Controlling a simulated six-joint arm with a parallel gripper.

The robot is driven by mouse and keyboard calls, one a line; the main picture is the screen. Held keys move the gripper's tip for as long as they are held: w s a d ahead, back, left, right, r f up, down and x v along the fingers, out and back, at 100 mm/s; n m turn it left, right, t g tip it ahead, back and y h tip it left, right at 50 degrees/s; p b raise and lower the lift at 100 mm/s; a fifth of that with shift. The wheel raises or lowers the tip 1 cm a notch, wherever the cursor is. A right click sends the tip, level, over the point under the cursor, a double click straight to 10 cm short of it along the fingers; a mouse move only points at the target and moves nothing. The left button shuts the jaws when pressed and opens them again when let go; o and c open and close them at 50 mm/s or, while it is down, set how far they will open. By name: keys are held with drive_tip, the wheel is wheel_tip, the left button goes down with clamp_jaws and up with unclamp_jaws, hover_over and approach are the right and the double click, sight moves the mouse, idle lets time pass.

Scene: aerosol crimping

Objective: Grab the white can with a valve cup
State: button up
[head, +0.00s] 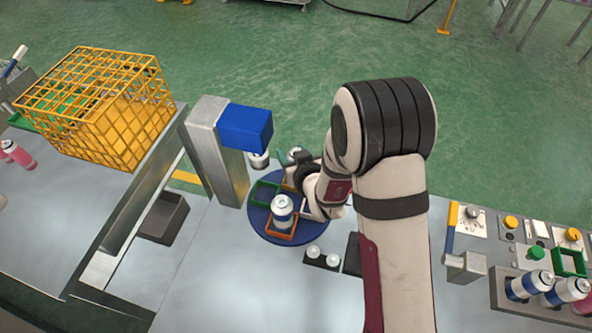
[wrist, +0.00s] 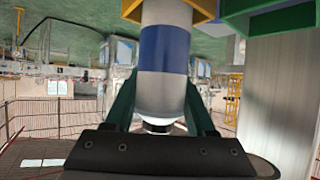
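In the wrist view, a white can with a blue band (wrist: 165,50) lies between the green fingers of my gripper (wrist: 163,100). Both fingers touch its sides with no visible gap, so the gripper looks shut on it. A dark ring, apparently part of the valve cup (wrist: 158,127), shows at the can's end nearest the gripper. The can's other end meets an orange holder (wrist: 205,10). In the head view, my gripper (head: 300,180) is at the back right of the blue round table (head: 257,222), and my arm partly hides it.
A second white-blue can (head: 282,210) stands in the front orange holder. A green holder (head: 264,193) is to its left. A metal column with a blue head (head: 246,128) stands close behind. Small white parts (head: 314,252) sit in front. A control panel (head: 515,235) is at right.

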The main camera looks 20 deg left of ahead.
clamp_jaws()
drive_tip(key=shift+r, duration=0.1)
